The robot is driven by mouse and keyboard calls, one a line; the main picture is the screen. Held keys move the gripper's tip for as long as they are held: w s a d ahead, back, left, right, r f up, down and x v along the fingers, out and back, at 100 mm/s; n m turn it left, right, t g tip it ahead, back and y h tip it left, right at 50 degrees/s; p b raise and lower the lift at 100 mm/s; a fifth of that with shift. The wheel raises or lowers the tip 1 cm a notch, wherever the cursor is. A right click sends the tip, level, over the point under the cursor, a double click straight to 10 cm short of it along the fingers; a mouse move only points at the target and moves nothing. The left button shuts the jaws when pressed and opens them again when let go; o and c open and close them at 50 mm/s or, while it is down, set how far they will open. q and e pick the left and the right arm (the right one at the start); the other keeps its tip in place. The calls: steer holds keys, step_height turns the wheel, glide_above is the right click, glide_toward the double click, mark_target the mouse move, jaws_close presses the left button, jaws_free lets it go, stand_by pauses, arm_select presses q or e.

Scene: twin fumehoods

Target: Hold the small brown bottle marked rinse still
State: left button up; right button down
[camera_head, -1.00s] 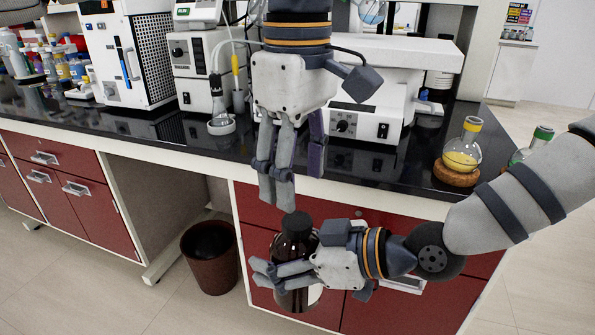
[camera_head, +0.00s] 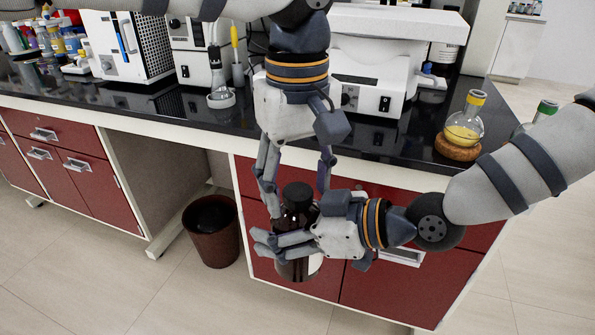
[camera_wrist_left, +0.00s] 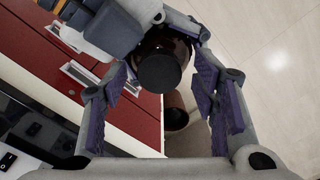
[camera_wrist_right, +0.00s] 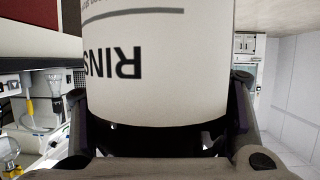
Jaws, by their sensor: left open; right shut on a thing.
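The small brown bottle (camera_head: 297,206) has a black cap and a white label. It is held upright in the air in front of the red drawers. My right gripper (camera_head: 280,247) is shut around its body, and the label reading "RINS" fills the right wrist view (camera_wrist_right: 150,65), upside down. My left gripper (camera_head: 298,188) is open and points down, with its fingers on either side of the black cap. In the left wrist view the cap (camera_wrist_left: 159,72) lies between the spread fingers, apart from the pads as far as I can tell.
The black bench top (camera_head: 200,120) carries several instruments behind my grippers. A round flask of yellow liquid (camera_head: 462,133) sits on a cork ring at the right. A brown waste bin (camera_head: 212,232) stands on the floor at the left. The floor in front is clear.

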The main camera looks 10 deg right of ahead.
arm_select(q)
jaws_close()
steer(key=n, duration=0.4)
steer(key=shift+n, duration=0.4)
steer(key=n, duration=0.5)
steer(key=shift+r, duration=0.1)
steer(key=shift+d, duration=0.1)
jaws_free()
